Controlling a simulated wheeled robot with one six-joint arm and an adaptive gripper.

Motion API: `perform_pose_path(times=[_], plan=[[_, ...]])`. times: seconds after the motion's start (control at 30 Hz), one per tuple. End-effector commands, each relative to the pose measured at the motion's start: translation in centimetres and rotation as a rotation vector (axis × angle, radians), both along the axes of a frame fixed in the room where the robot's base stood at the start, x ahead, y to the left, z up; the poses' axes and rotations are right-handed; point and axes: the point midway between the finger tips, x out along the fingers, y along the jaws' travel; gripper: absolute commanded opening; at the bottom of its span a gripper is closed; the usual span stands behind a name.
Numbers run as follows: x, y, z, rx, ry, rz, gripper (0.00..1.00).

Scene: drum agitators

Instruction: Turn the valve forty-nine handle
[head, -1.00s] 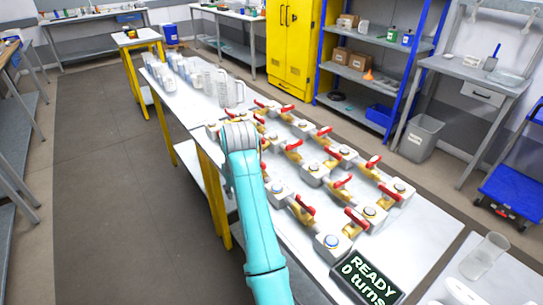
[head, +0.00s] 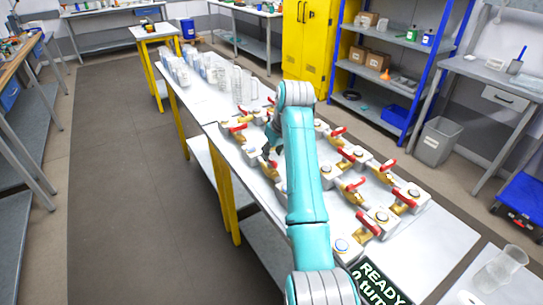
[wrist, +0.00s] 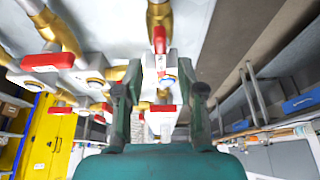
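Several valves with red handles (head: 368,222) and brass bodies stand in rows on white blocks on the bench. I cannot read any number on them, so I cannot tell which is valve forty-nine. My gripper (head: 270,150) is low over the left rows in the head view, partly hidden by my arm. In the wrist view my gripper (wrist: 160,98) is open, its two dark fingers apart. A red handle (wrist: 161,108) shows between the fingers, with another red handle (wrist: 159,40) above it. I see no contact with either.
A black sign (head: 378,284) at the bench's near end reads "READY" and a partly cut-off turn count starting with 0. Clear beakers (head: 243,86) stand at the bench's far end. The floor (head: 130,190) left of the bench is clear.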

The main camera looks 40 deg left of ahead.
Motion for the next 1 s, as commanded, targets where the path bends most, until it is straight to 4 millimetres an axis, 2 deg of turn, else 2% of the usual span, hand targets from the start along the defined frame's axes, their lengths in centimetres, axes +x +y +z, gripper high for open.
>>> perform_pose_path(times=[0.2, 0.57, 0.73, 1.0], plan=[[0.3, 0.8, -2.0, -0.001, 0.001, 0.000, 0.39], [0.4, 0.9, -2.4, 0.000, 0.000, 0.000, 0.39], [0.4, 0.9, -2.4, 0.000, 0.000, 0.000, 0.00], [0.4, 0.9, -2.4, 0.001, 0.000, -0.005, 0.00]])
